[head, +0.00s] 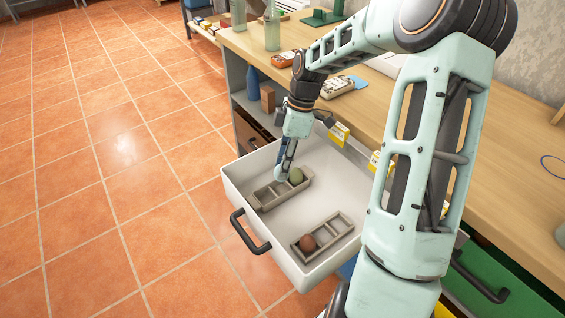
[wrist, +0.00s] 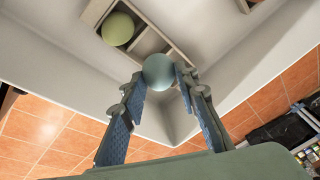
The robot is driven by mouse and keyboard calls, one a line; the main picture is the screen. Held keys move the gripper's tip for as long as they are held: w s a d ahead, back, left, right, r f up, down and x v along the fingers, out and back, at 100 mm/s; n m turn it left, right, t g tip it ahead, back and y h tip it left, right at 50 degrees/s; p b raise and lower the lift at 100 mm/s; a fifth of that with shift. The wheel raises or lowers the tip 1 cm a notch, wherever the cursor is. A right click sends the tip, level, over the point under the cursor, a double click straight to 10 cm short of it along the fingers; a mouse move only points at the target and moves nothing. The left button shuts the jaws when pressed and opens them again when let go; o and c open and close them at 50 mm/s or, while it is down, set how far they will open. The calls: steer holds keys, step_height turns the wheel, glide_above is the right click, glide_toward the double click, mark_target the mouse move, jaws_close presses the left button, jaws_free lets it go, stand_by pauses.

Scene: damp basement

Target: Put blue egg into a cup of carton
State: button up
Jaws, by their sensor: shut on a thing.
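My gripper (head: 287,163) is shut on the blue egg (head: 281,175), which shows between its fingertips in the wrist view (wrist: 158,71). The blue egg is at the grey carton (head: 264,199) that lies towards the back of the open white drawer. In the wrist view this carton (wrist: 152,41) appears behind the egg. I cannot tell whether the egg touches a cup. A green egg (head: 296,175) sits in one end of the same carton, and it also shows in the wrist view (wrist: 117,29).
A second grey carton (head: 342,226) with a brown egg (head: 307,243) lies nearer in the white drawer (head: 240,186). The drawer walls stand around both cartons. The wooden worktop (head: 420,137) is above right. Bare drawer floor lies between the cartons.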

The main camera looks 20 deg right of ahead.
mark_target(278, 168)
steer(key=shift+f+b, duration=0.85)
steer(key=shift+f, duration=0.95)
steer(key=o, duration=0.8)
steer(key=shift+c, duration=0.2)
steer(key=shift+o, duration=0.6)
steer(key=shift+o, duration=1.1)
steer(key=shift+r, duration=0.15)
steer(key=shift+r+p, duration=3.5)
steer(key=shift+r, duration=0.35)
